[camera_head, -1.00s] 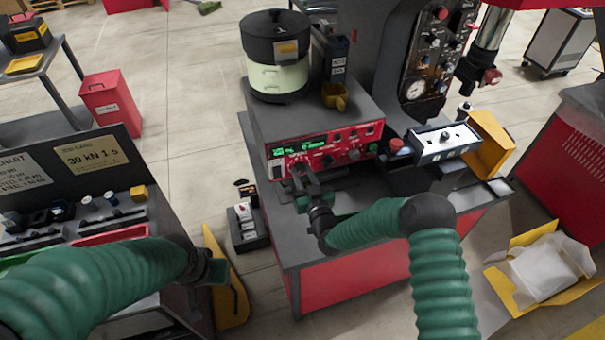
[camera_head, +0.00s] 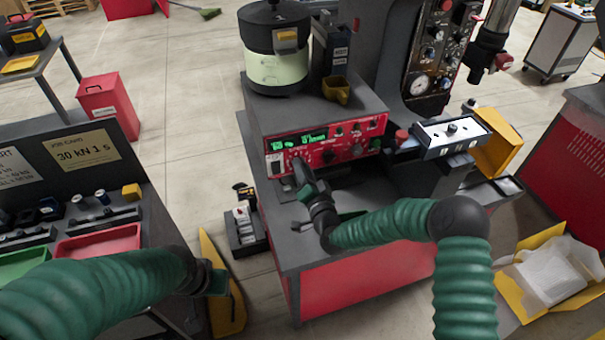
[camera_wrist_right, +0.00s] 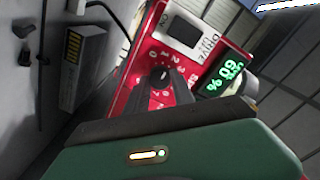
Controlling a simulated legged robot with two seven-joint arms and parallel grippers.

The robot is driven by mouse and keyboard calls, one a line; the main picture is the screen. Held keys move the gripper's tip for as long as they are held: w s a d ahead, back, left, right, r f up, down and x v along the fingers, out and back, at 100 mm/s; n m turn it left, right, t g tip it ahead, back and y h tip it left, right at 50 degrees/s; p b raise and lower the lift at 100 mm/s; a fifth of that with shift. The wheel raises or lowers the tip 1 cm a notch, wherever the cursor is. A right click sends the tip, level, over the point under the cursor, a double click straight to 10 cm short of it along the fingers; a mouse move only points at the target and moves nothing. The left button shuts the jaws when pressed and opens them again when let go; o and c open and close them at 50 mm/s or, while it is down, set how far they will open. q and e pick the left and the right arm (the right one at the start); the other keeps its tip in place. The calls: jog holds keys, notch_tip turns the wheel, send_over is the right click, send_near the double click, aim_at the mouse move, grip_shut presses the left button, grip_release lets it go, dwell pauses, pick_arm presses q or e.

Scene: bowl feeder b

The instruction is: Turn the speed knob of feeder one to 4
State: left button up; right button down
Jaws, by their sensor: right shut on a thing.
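The feeder one control panel (camera_head: 330,145) is a red face with green displays on the dark box under the bowl feeder (camera_head: 277,60). The speed knob (camera_wrist_right: 161,74) is a small black knob with a white mark, ringed by white numbers on the panel in the right wrist view. My right gripper (camera_head: 301,168) is at the panel's lower left, its dark fingers shut on the knob and hiding it in the head view. The green display (camera_wrist_right: 225,77) beside it is tilted in the wrist view. My left gripper (camera_head: 218,280) hangs at lower left; its fingers cannot be made out.
A red button (camera_head: 401,136) and a white-topped box (camera_head: 450,135) stand right of the panel. A dark unit with a yellow cup (camera_head: 336,89) sits on the feeder box. A workbench with a red tray (camera_head: 98,243) is at left.

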jog(key=shift+d+f+m+b, duration=0.15)
jog(key=shift+m+b, duration=1.55)
jog(key=shift+m, duration=1.8)
jog(key=shift+a+f+m+b, duration=0.1)
jog(key=shift+f+m+b, duration=0.15)
jog(key=shift+m+b, duration=2.35)
jog(key=shift+f+m+p, duration=0.1)
jog(key=shift+m+p, duration=0.75)
jog(key=shift+m, duration=0.15)
jog(key=c, duration=1.3)
grip_release()
jog(key=shift+o, duration=1.1)
jog(key=shift+d, duration=0.15)
jog(key=shift+r, duration=0.2)
